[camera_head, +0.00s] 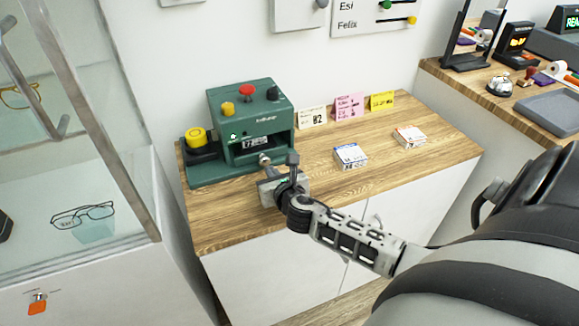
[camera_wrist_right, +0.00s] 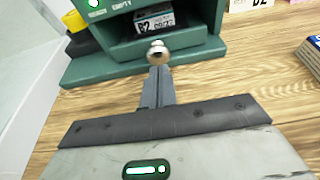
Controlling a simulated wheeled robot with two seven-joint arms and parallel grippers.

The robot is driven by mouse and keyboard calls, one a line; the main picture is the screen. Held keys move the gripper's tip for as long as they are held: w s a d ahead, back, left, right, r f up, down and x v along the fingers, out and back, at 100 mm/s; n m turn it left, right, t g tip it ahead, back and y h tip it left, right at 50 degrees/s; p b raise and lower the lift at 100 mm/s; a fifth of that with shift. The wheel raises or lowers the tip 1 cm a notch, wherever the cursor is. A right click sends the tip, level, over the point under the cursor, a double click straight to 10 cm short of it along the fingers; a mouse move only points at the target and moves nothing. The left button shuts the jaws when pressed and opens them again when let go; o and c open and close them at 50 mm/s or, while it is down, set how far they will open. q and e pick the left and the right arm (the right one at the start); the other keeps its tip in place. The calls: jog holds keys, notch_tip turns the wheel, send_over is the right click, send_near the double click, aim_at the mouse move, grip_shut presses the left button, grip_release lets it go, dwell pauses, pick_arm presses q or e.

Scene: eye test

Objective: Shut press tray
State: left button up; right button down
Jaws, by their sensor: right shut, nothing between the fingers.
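The green press (camera_head: 245,105) stands at the back left of the wooden counter, with red, yellow and dark knobs on top. In the right wrist view its tray (camera_wrist_right: 186,38) sticks out at the front, with a small labelled box (camera_wrist_right: 155,20) in the opening behind. A round metal knob (camera_wrist_right: 157,50) is on the tray's front; it also shows in the head view (camera_head: 264,160). My right gripper (camera_wrist_right: 158,72) is shut and empty, its fingertips right at the knob. I cannot tell whether they touch. It also shows in the head view (camera_head: 270,169). My left gripper is not in view.
A blue-and-white box (camera_head: 350,157) and an orange-and-white box (camera_head: 410,137) lie on the counter (camera_head: 400,165) to the right. Cards (camera_head: 349,105) stand along the wall. A yellow-topped part (camera_head: 196,137) sits at the press's left. A glass case (camera_head: 85,130) is at left.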

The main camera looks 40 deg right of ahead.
jog(key=v, duration=1.2)
jog(key=shift+a+f, duration=0.1)
jog(key=shift+f, duration=0.25)
jog(key=s+a+f+m+g+y, duration=0.1)
jog(key=s+a+f+m+y, duration=0.2)
jog(key=m, duration=1.2)
jog(key=s+a+f+m+g+y, duration=0.2)
jog(key=s+a+f+m+y, duration=0.2)
jog(key=s+a+m, duration=0.5)
jog(key=a+f+m, duration=0.2)
jog(key=a+m, duration=0.1)
jog(key=m, duration=0.3)
jog(key=shift+a+g, duration=0.2)
jog(key=shift+g, duration=0.1)
jog(key=shift+f, duration=0.1)
